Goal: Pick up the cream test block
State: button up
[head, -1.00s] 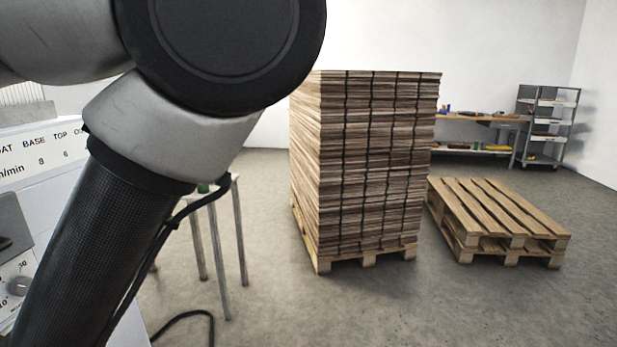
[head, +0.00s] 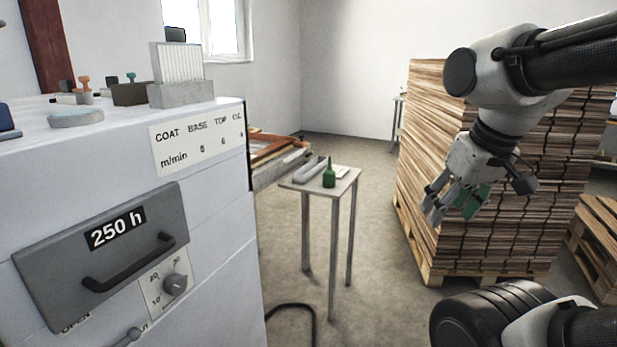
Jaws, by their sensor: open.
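I cannot make out the cream test block for certain. A small pale piece (head: 66,98) lies on the machine top at the left, partly hidden by other small items, and I cannot tell if it is the block. My gripper (head: 452,208) hangs at the right in front of the wood stack, pointing down and left. It is open and no block shows in it. A green part shows at its fingers. It is far from the machine top.
The white machine (head: 215,160) fills the left. On it stand a ribbed pale block on a grey base (head: 182,94), a dark box (head: 130,94) and an orange-handled item (head: 84,83). A small table (head: 345,184) holds a green bottle (head: 329,178). The wood stack (head: 425,150) stands behind my arm.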

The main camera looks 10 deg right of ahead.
aim_at(341, 172)
jog(key=z, duration=0.4)
jog(key=u, duration=0.35)
jog(key=i+l+u, duration=0.5)
jog(key=l+u, duration=0.25)
jog(key=i+l, duration=0.15)
jog(key=l, duration=0.25)
jog(key=i+l+u, duration=0.15)
jog(key=l, duration=0.3)
jog(key=i+l, duration=0.15)
jog(key=l, duration=0.25)
jog(key=i+l+u, duration=0.15)
jog(key=l, duration=0.3)
jog(key=i+l, duration=0.1)
jog(key=l, duration=0.35)
jog(key=i+l, duration=0.1)
jog(key=l, duration=0.3)
jog(key=i+l, duration=0.1)
jog(key=l, duration=0.3)
jog(key=i+l, duration=0.1)
jog(key=l, duration=0.3)
jog(key=i+l, duration=0.15)
jog(key=l, duration=0.25)
jog(key=u, duration=0.05)
